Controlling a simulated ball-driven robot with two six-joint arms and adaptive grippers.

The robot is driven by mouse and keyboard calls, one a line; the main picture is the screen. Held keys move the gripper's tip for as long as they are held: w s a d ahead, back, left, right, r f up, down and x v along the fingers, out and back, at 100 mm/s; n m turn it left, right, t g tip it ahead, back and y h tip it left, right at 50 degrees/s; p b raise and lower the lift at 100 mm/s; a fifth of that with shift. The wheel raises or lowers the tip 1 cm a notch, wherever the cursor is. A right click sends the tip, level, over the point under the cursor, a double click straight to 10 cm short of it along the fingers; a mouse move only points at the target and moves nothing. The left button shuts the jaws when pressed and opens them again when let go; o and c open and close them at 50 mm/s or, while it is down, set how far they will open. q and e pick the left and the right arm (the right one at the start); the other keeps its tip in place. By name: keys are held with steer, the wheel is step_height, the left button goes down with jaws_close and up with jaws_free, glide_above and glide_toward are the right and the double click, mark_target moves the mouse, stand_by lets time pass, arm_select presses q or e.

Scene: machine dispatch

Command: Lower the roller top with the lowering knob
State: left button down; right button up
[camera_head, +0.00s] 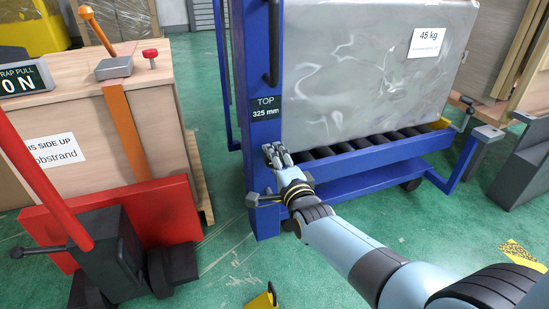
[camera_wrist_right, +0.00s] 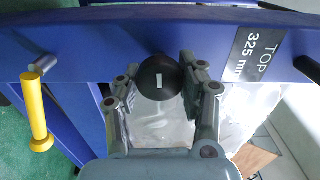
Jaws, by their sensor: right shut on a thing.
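The lowering knob (camera_wrist_right: 158,78) is round and black with a white mark, on the blue post of the cart. My right gripper (camera_head: 276,152) is at this post in the head view; in the wrist view its two fingers (camera_wrist_right: 161,82) are closed on either side of the knob. The knob is hidden behind the gripper in the head view. The roller top (camera_head: 372,145) has black rollers in a blue frame (camera_head: 350,172) and bears a large grey wrapped load (camera_head: 365,75). A sign (camera_head: 266,106) on the post reads TOP 325 mm. My left gripper is not in view.
A crank with a yellow handle (camera_wrist_right: 36,105) sticks out from the post beside my right gripper. A wooden crate (camera_head: 110,125) and a red hand truck (camera_head: 120,230) stand on the left. Wooden panels (camera_head: 500,60) lean at the right.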

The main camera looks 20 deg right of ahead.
steer(key=shift+f+m, duration=0.1)
steer(key=shift+m, duration=0.2)
stand_by(0.4)
steer(key=o, duration=1.2)
steer(key=shift+s, duration=0.1)
steer(key=s, duration=1.2)
steer(key=shift+d, duration=0.25)
